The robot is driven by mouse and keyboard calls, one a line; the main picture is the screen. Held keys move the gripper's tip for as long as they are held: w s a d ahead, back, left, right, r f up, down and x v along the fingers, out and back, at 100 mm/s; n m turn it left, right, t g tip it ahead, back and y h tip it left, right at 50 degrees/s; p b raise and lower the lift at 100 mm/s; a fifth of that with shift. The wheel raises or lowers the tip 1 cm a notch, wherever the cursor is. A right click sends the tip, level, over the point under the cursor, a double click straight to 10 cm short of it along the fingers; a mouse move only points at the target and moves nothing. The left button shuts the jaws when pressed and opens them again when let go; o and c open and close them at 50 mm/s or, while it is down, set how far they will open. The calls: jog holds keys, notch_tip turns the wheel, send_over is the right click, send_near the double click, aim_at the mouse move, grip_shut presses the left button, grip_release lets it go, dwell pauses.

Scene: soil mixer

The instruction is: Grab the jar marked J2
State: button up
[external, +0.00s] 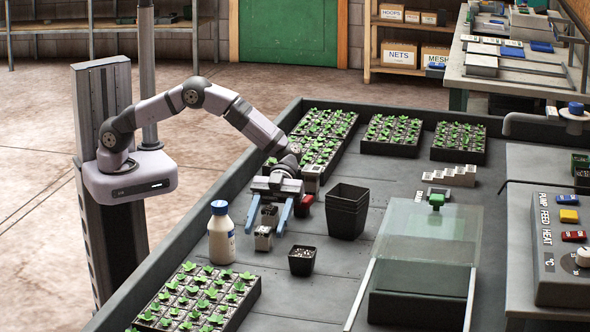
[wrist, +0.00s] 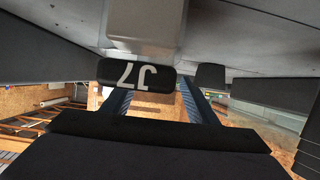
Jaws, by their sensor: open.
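My gripper (external: 264,231) is open and low over the bench, its two blue fingers pointing down toward the viewer. A small pale jar with dark patches (external: 264,239) stands at the fingertips, roughly between them. I cannot tell whether they touch it, and its mark is not legible there. In the wrist view my blue fingers (wrist: 157,85) are spread apart. A grey body with a dark plate (wrist: 137,73) is close ahead. The plate's pale characters look like "J7"; the view seems inverted, so I cannot confirm the mark.
A white bottle with a blue cap (external: 221,235) stands left of the gripper. A small soil-filled pot (external: 302,261) is in front, and black stacked pots (external: 347,212) stand right.

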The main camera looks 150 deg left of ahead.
aim_at(261, 237)
jog(key=shift+x, duration=2.7)
jog(key=shift+s, duration=0.1)
jog(key=c, duration=1.2)
